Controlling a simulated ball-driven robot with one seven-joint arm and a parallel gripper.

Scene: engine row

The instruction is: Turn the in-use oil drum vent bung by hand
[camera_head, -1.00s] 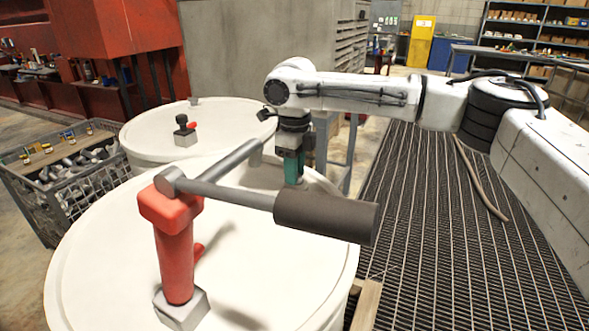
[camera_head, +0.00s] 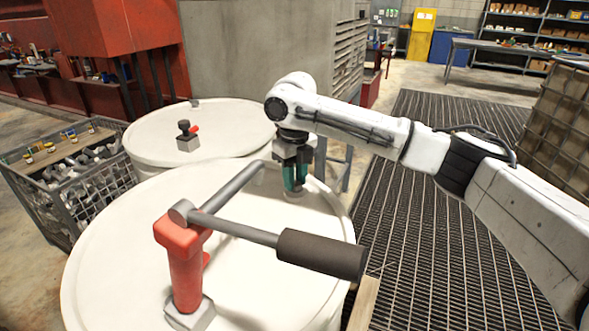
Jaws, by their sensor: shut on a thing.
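The near white drum (camera_head: 130,240) fills the lower middle of the head view. A red hand pump (camera_head: 185,265) with a grey crank and dark handle (camera_head: 320,254) stands on its lid. My gripper (camera_head: 295,192) points down at the lid's far right side, with green fingers. It is shut on the vent bung (camera_head: 294,197), a small grey piece low between the fingertips at the lid. The fingers hide most of the bung, so how far it is turned cannot be seen.
A second white drum (camera_head: 150,150) with a small red-handled tap (camera_head: 188,135) stands behind. A wire crate (camera_head: 75,190) of metal parts is at the left. The pump's crank and handle reach across near my gripper. Dark floor grating (camera_head: 420,240) lies open at the right.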

